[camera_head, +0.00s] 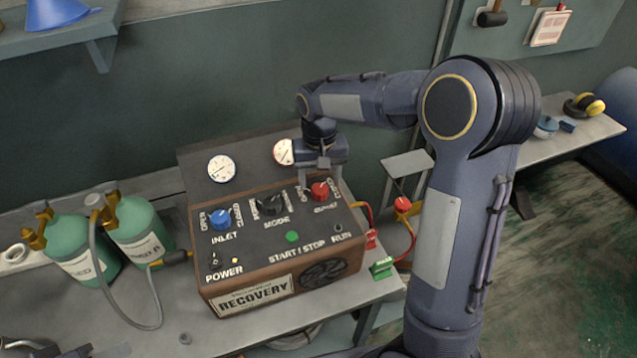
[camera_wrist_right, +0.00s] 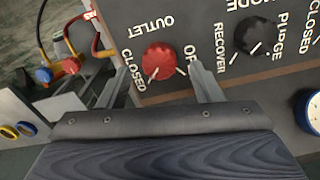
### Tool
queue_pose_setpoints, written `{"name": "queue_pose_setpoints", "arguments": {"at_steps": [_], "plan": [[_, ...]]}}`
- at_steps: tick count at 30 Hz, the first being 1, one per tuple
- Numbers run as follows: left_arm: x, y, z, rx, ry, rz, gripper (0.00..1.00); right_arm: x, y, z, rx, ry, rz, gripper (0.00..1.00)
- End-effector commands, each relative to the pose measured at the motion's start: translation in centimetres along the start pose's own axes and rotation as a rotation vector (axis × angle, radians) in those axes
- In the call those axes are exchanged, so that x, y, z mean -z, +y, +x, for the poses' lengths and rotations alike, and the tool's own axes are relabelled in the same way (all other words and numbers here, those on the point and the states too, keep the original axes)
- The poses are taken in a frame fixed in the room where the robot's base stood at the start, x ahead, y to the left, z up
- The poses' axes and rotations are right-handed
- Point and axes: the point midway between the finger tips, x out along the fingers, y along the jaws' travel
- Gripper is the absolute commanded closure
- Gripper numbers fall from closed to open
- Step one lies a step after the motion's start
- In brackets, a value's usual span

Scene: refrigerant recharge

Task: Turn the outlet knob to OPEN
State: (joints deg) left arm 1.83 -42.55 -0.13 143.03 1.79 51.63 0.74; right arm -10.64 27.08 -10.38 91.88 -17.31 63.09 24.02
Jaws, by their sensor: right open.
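The recovery machine (camera_head: 270,255) is a brown box with a dark panel on the bench. Its red outlet knob (camera_head: 320,190) sits at the panel's right, and it also shows in the right wrist view (camera_wrist_right: 159,60). The labels CLOSED and OPEN flank the knob; a finger partly covers OPEN. My right gripper (camera_head: 322,178) is directly above the knob. In the wrist view its open fingers (camera_wrist_right: 158,82) stand either side of the red knob, apart from it. My left gripper is not in view.
The black mode knob (camera_head: 271,205) and blue inlet knob (camera_head: 220,219) sit left of the outlet knob. Two gauges stand behind, one partly hidden by my arm. Red and yellow hoses (camera_head: 404,228) run at the right. Green cylinders (camera_head: 140,235) stand at the left.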

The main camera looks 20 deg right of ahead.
Motion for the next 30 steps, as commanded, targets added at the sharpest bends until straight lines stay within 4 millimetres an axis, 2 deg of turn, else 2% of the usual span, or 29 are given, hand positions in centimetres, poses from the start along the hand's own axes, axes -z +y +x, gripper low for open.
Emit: {"name": "queue_pose_setpoints", "arguments": {"at_steps": [6, 16, 26, 30], "plan": [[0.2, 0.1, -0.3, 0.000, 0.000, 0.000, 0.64, 0.0, 0.0, 2.4, 0.000, 0.000, 0.000, 0.41], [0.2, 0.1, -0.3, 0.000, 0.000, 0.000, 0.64, 0.0, 0.0, 2.9, 0.001, 0.001, 0.000, 0.41], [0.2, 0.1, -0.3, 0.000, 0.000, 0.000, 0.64, 0.0, 0.0, 2.9, 0.001, 0.001, 0.000, 0.84], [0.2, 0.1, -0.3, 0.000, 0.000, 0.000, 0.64, 0.0, 0.0, 2.8, 0.001, 0.001, -0.003, 0.85]]}}
